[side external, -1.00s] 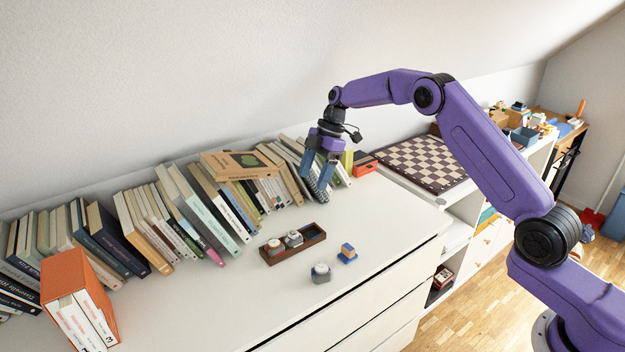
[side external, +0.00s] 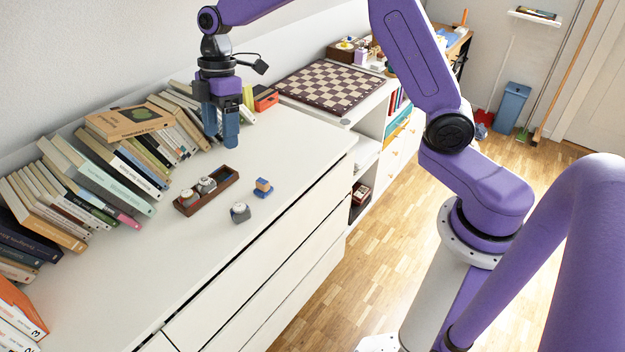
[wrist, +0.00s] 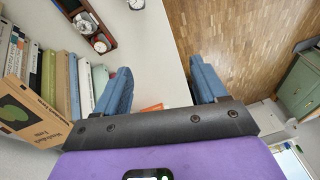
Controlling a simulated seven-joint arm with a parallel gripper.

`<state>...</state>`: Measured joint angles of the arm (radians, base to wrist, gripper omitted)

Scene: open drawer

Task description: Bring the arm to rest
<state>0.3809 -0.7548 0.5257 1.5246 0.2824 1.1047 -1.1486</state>
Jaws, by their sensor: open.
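My gripper (side external: 221,128) hangs above the white dresser top in the side external view, fingers pointing down, near the leaning books. In the wrist view my gripper (wrist: 160,88) shows two blue fingers spread wide apart with nothing between them. It is open and empty. A dark brown tray (side external: 222,182) on the dresser holds small round-topped items (side external: 205,186); part of it also shows at the top of the wrist view (wrist: 108,36).
Leaning books (side external: 110,165) line the wall. A chessboard (side external: 333,86) lies on the shelf unit behind. The dresser's front drawers (side external: 290,235) look closed.

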